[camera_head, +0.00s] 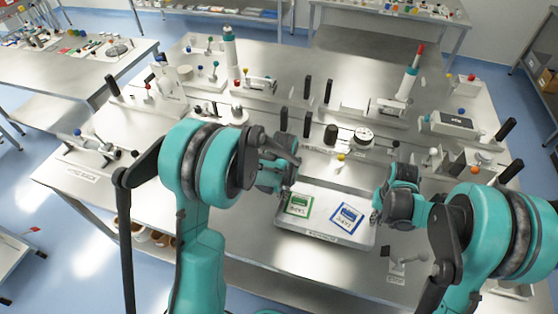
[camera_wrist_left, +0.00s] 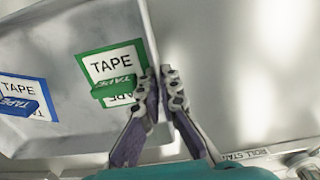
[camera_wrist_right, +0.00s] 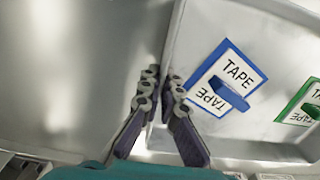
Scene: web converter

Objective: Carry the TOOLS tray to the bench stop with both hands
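A shallow grey metal tray (camera_head: 322,236) lies level over the near middle of the bench (camera_head: 250,215). A green-bordered TAPE marking (camera_head: 298,205) and a blue-bordered TAPE marking (camera_head: 346,218) are on its floor, each with a small same-coloured piece on it. I read no TOOLS lettering. My left gripper (camera_wrist_left: 163,88) has its fingers on both sides of the tray's left wall, closed on it. My right gripper (camera_wrist_right: 161,90) is closed the same way on the right wall. I cannot tell whether the tray touches the bench or which fixture is the bench stop.
A fixture with a dial (camera_head: 362,135) and a yellow-topped knob (camera_head: 340,157) stand just beyond the tray. Fixtures with black handles line the far side. Bare bench lies left of the tray.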

